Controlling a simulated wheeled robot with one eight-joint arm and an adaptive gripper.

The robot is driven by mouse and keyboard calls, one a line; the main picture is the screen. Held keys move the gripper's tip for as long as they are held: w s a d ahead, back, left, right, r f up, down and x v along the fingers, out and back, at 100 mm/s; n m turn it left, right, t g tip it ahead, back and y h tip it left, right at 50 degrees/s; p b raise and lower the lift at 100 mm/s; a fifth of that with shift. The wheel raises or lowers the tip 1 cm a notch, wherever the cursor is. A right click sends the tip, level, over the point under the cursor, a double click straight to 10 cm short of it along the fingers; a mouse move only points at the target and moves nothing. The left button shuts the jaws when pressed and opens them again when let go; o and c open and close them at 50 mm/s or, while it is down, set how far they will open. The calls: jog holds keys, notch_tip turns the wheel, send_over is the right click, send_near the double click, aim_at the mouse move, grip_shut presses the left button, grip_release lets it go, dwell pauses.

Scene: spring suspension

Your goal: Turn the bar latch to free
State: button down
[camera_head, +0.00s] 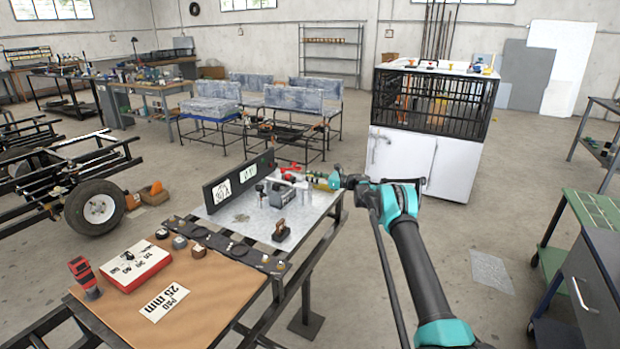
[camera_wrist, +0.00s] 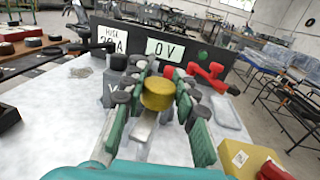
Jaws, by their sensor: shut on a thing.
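My gripper (camera_wrist: 160,86) has its two teal fingers on either side of a round yellow knob (camera_wrist: 157,93) in the wrist view. The knob appears to be gripped between the dark pads. A pale metal bar (camera_wrist: 145,125) shows below the knob, between the fingers; it may be the bar latch, but how it joins the knob is hidden. In the head view, my gripper (camera_head: 338,181) is over the right end of the metal-topped bench, and the knob cannot be made out there.
A black panel (camera_wrist: 192,55) with white labels stands behind. A grey block (camera_head: 283,194) with dark knobs is to the left, with a red lever (camera_wrist: 207,75) beyond. A yellow box (camera_wrist: 247,158) with a red part is close at right.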

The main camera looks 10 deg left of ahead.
jog(key=c, duration=1.1)
grip_release()
jog(key=shift+c, duration=0.2)
jog(key=v, duration=1.2)
